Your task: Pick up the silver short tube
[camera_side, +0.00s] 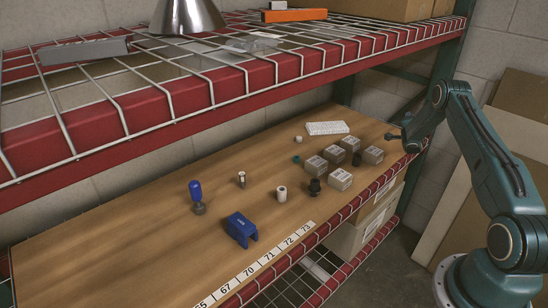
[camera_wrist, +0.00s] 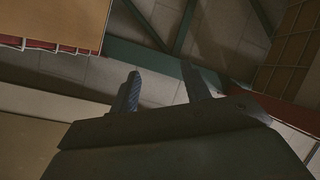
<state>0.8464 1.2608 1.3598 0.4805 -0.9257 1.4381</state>
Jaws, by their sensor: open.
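Several small cylinders stand on the wooden shelf in the side view. One is a slim silvery tube (camera_side: 242,180) left of centre, upright, with a darker patch. A pale, wider cylinder (camera_side: 281,194) stands to its right, and a small short pale one (camera_side: 298,139) lies farther back. I cannot tell for sure which is the silver short tube. My gripper (camera_side: 394,136) is at the right end of the shelf, well apart from all of them. In the wrist view its two fingers (camera_wrist: 163,88) are spread and empty, with no tube in sight.
A blue bracket (camera_side: 241,229) and a blue-topped bulb (camera_side: 196,192) stand nearer the left. The red upper shelf (camera_side: 260,80) hangs above. The left of the wooden shelf is clear.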

